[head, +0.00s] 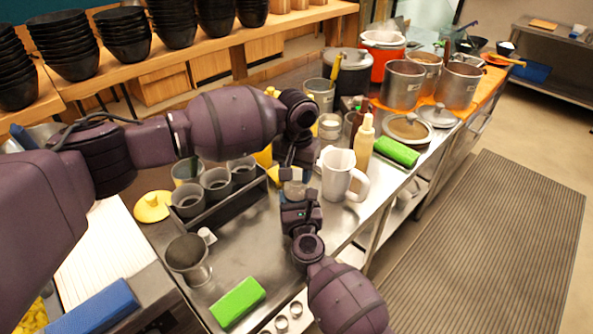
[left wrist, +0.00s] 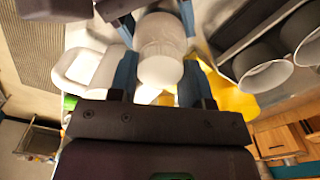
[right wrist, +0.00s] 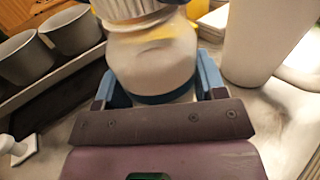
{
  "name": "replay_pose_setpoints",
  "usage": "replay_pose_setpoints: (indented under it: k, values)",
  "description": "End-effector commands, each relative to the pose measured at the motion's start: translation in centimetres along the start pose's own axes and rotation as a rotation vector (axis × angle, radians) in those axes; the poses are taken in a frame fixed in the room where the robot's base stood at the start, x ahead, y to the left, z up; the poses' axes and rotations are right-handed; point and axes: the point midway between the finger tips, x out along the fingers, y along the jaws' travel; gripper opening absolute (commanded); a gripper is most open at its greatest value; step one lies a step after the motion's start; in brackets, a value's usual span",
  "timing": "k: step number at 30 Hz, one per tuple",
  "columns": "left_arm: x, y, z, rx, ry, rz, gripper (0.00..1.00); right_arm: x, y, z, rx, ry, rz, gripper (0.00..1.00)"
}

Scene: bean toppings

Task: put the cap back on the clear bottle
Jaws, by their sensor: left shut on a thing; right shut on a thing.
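The clear bottle (right wrist: 150,55) is small, pale and see-through; it stands between my two grippers over the metal counter in the head view (head: 294,189). My right gripper (right wrist: 157,85) is shut around its body. My left gripper (left wrist: 160,78) is above it, shut on the whitish cap (left wrist: 160,66). The cap is in line with the bottle's top, at or very close to its mouth. I cannot tell whether it is seated. In the head view my left gripper and arm hide most of the cap.
A white pitcher (head: 338,174) stands close to the right of the bottle. A dark rack with grey cups (head: 216,184) is to the left. A yellow lid (head: 152,206), a metal cup (head: 188,259) and a green block (head: 238,301) are on the counter. Its front middle is clear.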

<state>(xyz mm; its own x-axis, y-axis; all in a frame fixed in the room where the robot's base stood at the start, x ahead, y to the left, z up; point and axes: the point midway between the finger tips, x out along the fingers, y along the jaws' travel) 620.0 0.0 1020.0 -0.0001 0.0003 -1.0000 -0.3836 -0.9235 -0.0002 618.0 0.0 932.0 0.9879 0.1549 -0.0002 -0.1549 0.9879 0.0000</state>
Motion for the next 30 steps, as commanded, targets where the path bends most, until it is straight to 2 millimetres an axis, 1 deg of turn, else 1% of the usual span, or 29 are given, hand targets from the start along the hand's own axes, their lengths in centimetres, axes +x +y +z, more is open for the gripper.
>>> replay_pose_setpoints:
  k: [2,5,15,19,23,24,27,30]
  values:
    - [-0.01,0.00,0.00,0.017,0.000,0.000,0.16,0.01,0.01,0.05,0.000,-0.001,0.000,0.00]
    - [0.01,0.01,0.00,0.090,0.000,0.001,0.16,0.01,0.01,0.05,0.000,-0.001,0.000,0.00]
    - [0.02,-0.03,0.00,0.554,0.000,0.001,0.16,0.01,0.01,0.04,0.000,-0.001,0.000,0.00]
    - [0.04,-0.04,0.00,0.712,0.000,0.000,0.16,0.01,0.01,0.05,0.000,-0.001,0.000,0.00]
    - [0.02,-0.05,-0.01,0.711,0.000,0.000,0.16,0.01,0.01,0.04,0.000,-0.001,0.000,0.00]
    - [0.02,-0.06,-0.02,0.710,0.000,0.000,0.46,0.01,0.01,0.04,0.000,-0.001,0.000,0.00]
    - [0.02,-0.05,-0.01,0.709,0.000,0.000,0.61,0.01,0.01,0.04,0.000,-0.001,0.000,0.00]
    - [0.02,-0.05,-0.01,0.709,0.000,0.000,0.74,0.01,0.01,0.04,0.000,-0.001,0.000,0.00]
